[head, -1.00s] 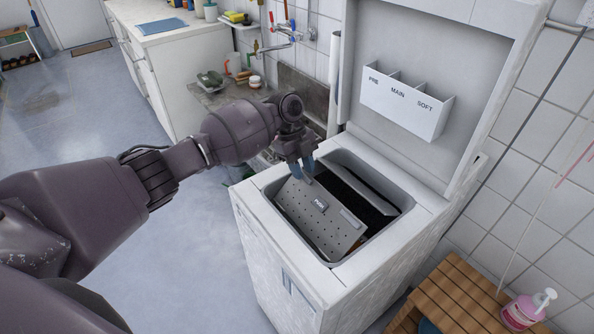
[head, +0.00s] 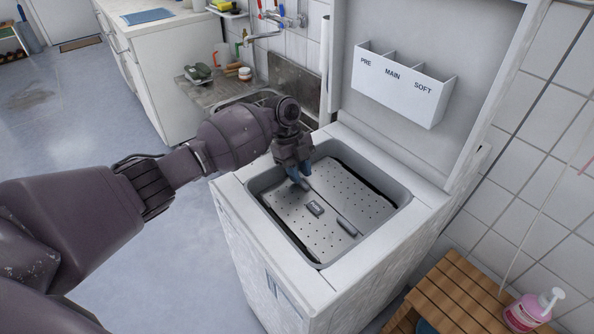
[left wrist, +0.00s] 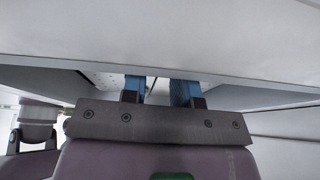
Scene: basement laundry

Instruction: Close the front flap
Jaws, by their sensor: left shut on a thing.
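The front flap (head: 290,217) is a grey perforated metal plate with a small push button (head: 315,208). It lies about level in the top opening of the white washing machine (head: 240,222). The matching rear flap (head: 352,186) lies beside it, and their edges meet along a seam. I cannot tell whether they are latched. My left gripper (head: 299,181) has its blue fingertips at the far left end of the front flap, by the seam, and is shut on it. In the left wrist view its blue fingers (left wrist: 160,90) reach under a pale panel, and their tips are hidden. My right gripper is not in view.
The machine's raised lid (head: 450,60) stands behind the opening, with a three-part detergent tray (head: 405,85) on it. A wooden slatted stool (head: 465,300) with a pink bottle (head: 525,310) stands at right. A sink (head: 245,98) and counter are behind left.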

